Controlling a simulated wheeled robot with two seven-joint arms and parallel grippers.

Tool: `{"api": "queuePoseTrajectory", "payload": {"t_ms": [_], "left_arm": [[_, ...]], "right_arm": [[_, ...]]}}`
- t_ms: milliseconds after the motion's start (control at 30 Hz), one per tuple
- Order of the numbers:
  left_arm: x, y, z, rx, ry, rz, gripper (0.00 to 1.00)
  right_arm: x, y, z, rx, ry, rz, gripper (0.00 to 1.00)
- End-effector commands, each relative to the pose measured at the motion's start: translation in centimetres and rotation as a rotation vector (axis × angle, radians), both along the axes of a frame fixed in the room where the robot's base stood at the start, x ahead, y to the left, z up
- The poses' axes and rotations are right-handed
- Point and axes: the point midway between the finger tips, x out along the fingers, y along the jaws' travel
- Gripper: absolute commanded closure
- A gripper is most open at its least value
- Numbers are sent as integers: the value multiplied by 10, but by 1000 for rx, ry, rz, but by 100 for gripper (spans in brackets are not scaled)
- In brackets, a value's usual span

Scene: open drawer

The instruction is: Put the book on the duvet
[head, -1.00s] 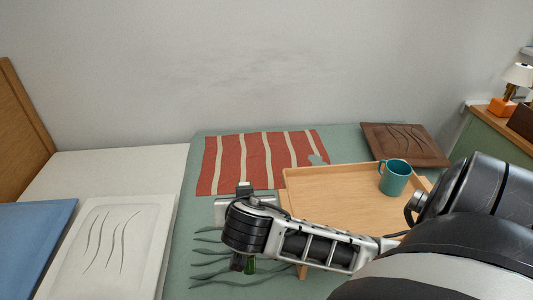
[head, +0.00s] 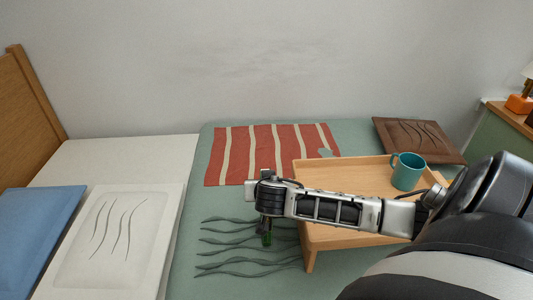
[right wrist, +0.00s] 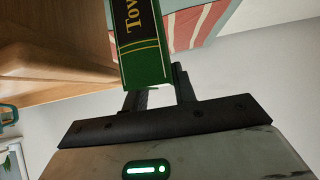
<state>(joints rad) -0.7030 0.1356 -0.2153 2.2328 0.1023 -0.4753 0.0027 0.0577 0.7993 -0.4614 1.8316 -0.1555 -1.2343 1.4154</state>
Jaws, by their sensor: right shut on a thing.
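A green book with a black and gold spine (right wrist: 140,40) is held in my right gripper (right wrist: 158,85), which is shut on it in the right wrist view. In the head view only a small green part of the book (head: 267,239) shows below the right gripper (head: 265,225), most of it hidden by the wrist. The book is held above the green duvet (head: 195,255), left of the bed tray; I cannot tell whether it touches the duvet. My left gripper is not in view.
A wooden bed tray (head: 335,175) stands on the duvet with a teal mug (head: 408,172) on it. A red striped blanket (head: 265,150) lies behind, a brown cushion (head: 420,138) at back right. White (head: 115,240) and blue (head: 35,225) pillows lie left.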

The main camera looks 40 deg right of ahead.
Motion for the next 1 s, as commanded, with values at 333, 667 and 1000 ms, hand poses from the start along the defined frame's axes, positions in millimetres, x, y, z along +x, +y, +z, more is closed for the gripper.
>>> {"api": "queuePoseTrajectory", "payload": {"t_ms": [333, 667, 1000], "left_arm": [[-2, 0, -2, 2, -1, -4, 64], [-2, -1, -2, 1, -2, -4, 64], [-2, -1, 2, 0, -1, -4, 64]], "right_arm": [[0, 0, -19, 0, -2, 2, 100], [-1, 1, -22, 1, 2, 1, 51], [-9, 8, -12, 2, 2, 3, 51]]}}
